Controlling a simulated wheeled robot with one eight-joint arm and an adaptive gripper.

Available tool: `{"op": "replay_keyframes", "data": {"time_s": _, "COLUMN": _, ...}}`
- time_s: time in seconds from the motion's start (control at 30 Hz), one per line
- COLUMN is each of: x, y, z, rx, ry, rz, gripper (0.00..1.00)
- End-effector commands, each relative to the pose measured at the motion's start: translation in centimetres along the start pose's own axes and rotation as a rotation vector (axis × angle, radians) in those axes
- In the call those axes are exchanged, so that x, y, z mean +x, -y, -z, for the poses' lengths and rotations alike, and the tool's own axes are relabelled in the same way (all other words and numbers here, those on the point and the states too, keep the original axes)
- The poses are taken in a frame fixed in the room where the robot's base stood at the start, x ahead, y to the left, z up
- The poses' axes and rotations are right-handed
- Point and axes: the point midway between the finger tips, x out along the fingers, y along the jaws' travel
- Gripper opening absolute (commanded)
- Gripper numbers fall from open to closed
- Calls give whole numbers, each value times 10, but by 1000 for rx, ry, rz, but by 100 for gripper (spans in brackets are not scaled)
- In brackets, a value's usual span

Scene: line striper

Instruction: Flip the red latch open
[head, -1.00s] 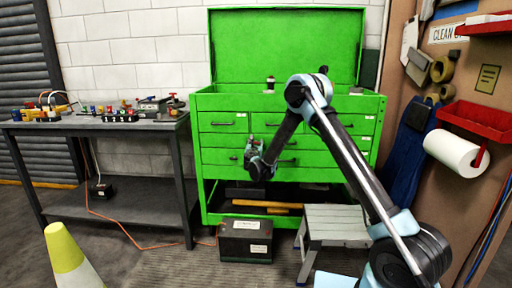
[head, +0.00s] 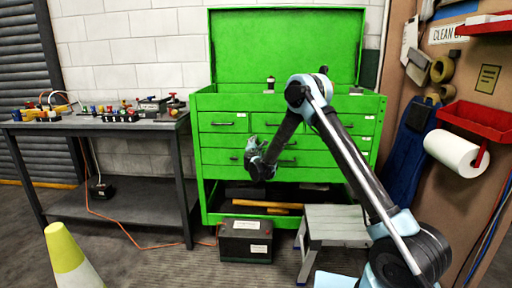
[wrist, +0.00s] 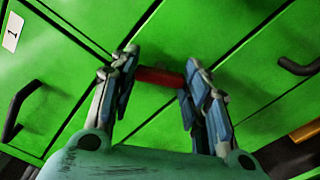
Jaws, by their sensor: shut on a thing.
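The red latch (wrist: 161,78) is a short dark-red bar against the green drawer front of the tool cabinet (head: 232,96). In the wrist view it lies crosswise between the two fingers of my gripper (wrist: 160,64), one finger at each end. My gripper is shut on it. In the head view my gripper (head: 254,149) is at the cabinet's drawer fronts, left of the middle. The latch cannot be made out there, hidden by my gripper.
Black drawer handles (wrist: 20,108) stick out nearby. A black battery box (head: 246,240) and a grey step stool (head: 335,226) stand on the floor before the cabinet. A workbench (head: 92,125) is at left, a traffic cone (head: 68,260) front left.

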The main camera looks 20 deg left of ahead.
Motion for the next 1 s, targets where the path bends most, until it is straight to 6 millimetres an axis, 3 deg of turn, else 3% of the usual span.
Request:
{"op": "replay_keyframes", "data": {"time_s": 0.5, "x": 1, "y": 4, "z": -4, "rx": 402, "ry": 8, "rz": 4, "gripper": 19}}
{"op": "replay_keyframes", "data": {"time_s": 1.0, "x": 1, "y": 5, "z": -4, "rx": 525, "ry": 9, "rz": 4, "gripper": 19}}
